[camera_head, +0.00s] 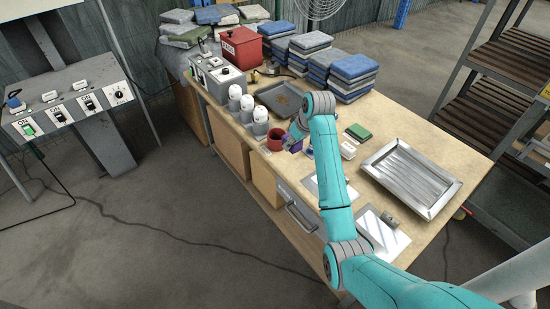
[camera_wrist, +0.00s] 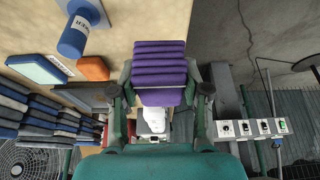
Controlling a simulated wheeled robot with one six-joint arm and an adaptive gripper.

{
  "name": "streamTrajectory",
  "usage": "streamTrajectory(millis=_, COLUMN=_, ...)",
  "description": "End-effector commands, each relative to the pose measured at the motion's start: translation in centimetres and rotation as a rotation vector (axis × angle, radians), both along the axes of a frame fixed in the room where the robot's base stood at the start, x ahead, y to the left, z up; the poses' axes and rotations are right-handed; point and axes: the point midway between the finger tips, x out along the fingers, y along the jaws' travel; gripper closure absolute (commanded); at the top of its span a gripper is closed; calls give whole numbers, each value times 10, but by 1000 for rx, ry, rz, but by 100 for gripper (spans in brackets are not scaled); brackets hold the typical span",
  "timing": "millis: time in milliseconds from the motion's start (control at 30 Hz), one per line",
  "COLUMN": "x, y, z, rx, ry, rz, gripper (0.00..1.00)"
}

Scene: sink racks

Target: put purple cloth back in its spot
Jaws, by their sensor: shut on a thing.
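My gripper (camera_wrist: 160,98) is shut on the purple cloth (camera_wrist: 160,68), a thick folded bundle with several layers, held between the two fingers in the wrist view. In the head view the purple cloth (camera_head: 297,147) shows as a small patch at the end of my arm, above the left edge of the workbench, close to a red round container (camera_head: 275,139). The arm hides part of the cloth and the gripper (camera_head: 293,142) there. I cannot tell which place on the bench is the cloth's spot.
White-topped bottles (camera_head: 247,108) line the bench's left edge, with a dark tray (camera_head: 262,96) behind. Blue and grey cloth stacks (camera_head: 350,75) stand at the back. Metal plates (camera_head: 380,232) lie in front.

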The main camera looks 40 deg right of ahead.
Motion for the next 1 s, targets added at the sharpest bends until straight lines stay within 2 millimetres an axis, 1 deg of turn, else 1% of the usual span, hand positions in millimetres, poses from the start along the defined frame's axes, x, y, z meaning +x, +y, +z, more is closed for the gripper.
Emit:
streamTrajectory(millis=67, x=-2, y=-2, z=-4, rx=1, ry=2, rz=-1, gripper=91)
streamTrajectory(millis=133, x=-2, y=-2, z=-13, rx=2, ry=4, rz=-1, gripper=91)
streamTrajectory(millis=300, x=-2, y=-2, z=-43, rx=2, ry=4, rz=0, gripper=91)
streamTrajectory(millis=400, x=-2, y=-1, z=-56, rx=2, ry=3, rz=1, gripper=91)
streamTrajectory(millis=633, x=-2, y=-1, z=-71, rx=1, ry=2, rz=-1, gripper=91)
streamTrajectory(millis=833, x=-2, y=-1, z=-96, rx=2, ry=3, rz=0, gripper=91)
streamTrajectory(millis=900, x=-1, y=-2, z=-101, rx=1, ry=1, rz=-1, gripper=91)
streamTrajectory(millis=1000, x=-1, y=-2, z=-100, rx=0, ry=0, rz=0, gripper=91)
